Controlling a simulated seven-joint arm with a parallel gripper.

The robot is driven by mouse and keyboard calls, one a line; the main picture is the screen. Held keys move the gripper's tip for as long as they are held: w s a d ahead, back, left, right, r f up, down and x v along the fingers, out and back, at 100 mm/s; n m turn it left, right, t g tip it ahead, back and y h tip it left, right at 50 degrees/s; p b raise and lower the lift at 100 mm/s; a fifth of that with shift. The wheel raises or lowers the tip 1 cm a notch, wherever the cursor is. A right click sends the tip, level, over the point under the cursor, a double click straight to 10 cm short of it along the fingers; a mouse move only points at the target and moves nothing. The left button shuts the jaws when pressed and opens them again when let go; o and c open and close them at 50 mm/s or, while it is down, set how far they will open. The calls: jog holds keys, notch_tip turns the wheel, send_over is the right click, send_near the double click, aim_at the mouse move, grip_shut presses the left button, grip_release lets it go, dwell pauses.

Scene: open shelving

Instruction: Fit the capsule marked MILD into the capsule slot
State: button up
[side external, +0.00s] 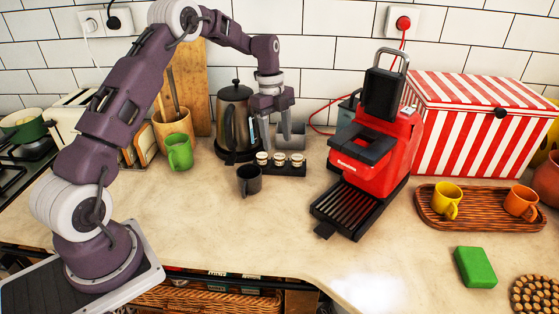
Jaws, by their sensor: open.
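Three small capsules stand in a row in a black holder (283,171) on the counter: a left one (262,158), a middle one (279,160) and a right one (294,159). Their markings are too small to read, so I cannot tell which is MILD. My gripper (277,143) points down just above and behind the row, open, with nothing visible between its fingers. The red coffee machine (385,170) stands to the right, with a raised black top part (382,95) and a black front part (364,147). I cannot make out the capsule slot clearly.
A dark mug (249,180) stands in front of the holder, at its left. A kettle (235,120) is close behind my gripper's left side. A green mug (179,152) is further left. A striped box (480,125) and a wooden tray (480,222) are right of the machine.

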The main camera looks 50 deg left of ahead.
aim_at(279, 156)
jog(key=f, duration=0.5)
jog(key=shift+w+d+f, duration=0.2)
grip_shut()
